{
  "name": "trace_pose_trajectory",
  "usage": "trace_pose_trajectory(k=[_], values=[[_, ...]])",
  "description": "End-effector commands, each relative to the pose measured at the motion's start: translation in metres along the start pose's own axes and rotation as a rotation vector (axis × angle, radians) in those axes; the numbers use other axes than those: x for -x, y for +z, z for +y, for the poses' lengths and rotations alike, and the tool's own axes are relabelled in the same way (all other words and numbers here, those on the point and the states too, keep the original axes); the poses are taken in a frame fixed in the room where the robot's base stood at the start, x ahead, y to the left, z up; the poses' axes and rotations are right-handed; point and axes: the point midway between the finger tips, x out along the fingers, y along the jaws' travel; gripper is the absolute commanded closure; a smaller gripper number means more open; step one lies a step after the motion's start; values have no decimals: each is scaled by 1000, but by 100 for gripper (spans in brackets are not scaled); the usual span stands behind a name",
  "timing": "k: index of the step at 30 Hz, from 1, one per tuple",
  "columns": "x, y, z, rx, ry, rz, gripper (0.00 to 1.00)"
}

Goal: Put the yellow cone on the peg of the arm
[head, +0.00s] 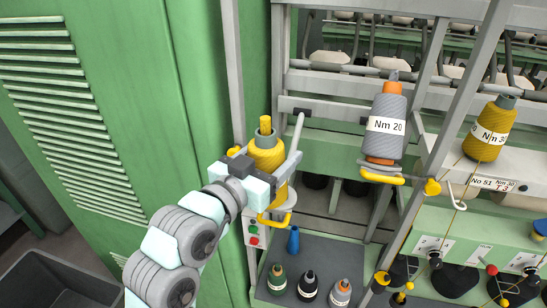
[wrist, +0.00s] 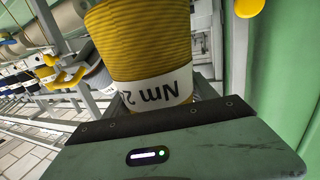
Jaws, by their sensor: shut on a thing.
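The yellow cone (head: 266,158) stands nearly upright beside the green cabinet in the head view, with a grey tube end on top. A yellow tip (head: 265,123) sticks up out of that tube; I cannot tell for sure whether it is the peg. The yellow bracket of the arm (head: 276,222) shows just under the cone. My gripper (head: 268,174) is shut on the cone from the front, one finger on each side. The wrist view shows the cone (wrist: 140,40) close up, with its label upside down. The cone's base is partly hidden.
A grey cone (head: 385,115) sits on another arm to the right, and a second yellow cone (head: 488,130) stands farther right. A blue empty tube (head: 293,240) and several small cones stand on the grey shelf (head: 320,258) below. The green cabinet (head: 130,110) is close on the left.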

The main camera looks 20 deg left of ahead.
Motion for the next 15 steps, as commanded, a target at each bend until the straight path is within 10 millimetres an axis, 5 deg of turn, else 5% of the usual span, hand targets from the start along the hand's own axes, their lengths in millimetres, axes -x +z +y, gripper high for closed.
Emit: trace_pose_trajectory(k=[15], values=[[-34, 0, -10, -1, 1, 1, 99]])
